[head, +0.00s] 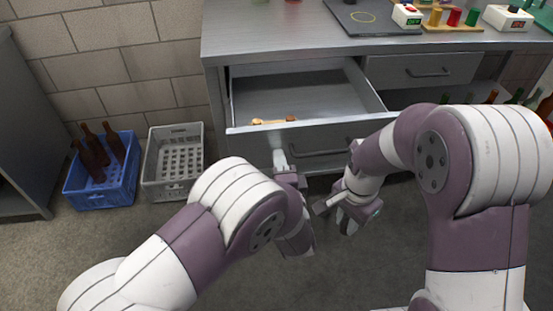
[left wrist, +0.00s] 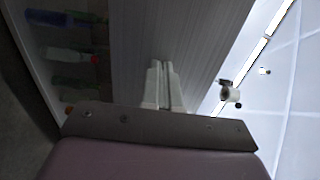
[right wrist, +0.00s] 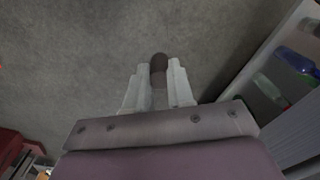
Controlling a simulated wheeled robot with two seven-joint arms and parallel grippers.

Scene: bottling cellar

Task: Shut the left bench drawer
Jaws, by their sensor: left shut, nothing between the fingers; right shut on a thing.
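The left bench drawer (head: 300,97) is pulled out of the bench. A small wooden-coloured object (head: 272,120) lies in it near the front. My left gripper (head: 280,158) is shut and empty, with its fingers pointing up at the drawer front; I cannot tell whether they touch it. In the left wrist view its closed fingers (left wrist: 164,85) lie before a grey ribbed surface. My right gripper (head: 322,206) is low in front of the bench, right of the left one. In the right wrist view it is shut on a brown, round-ended thing (right wrist: 159,62), mostly hidden between the fingers.
The right bench drawer (head: 425,70) is closed. A blue crate (head: 92,197) with brown bottles and an empty grey crate (head: 168,184) stand on the floor at left. Bottles stand on a low shelf at right. Small coloured items and boxes stand on the bench top (head: 270,35).

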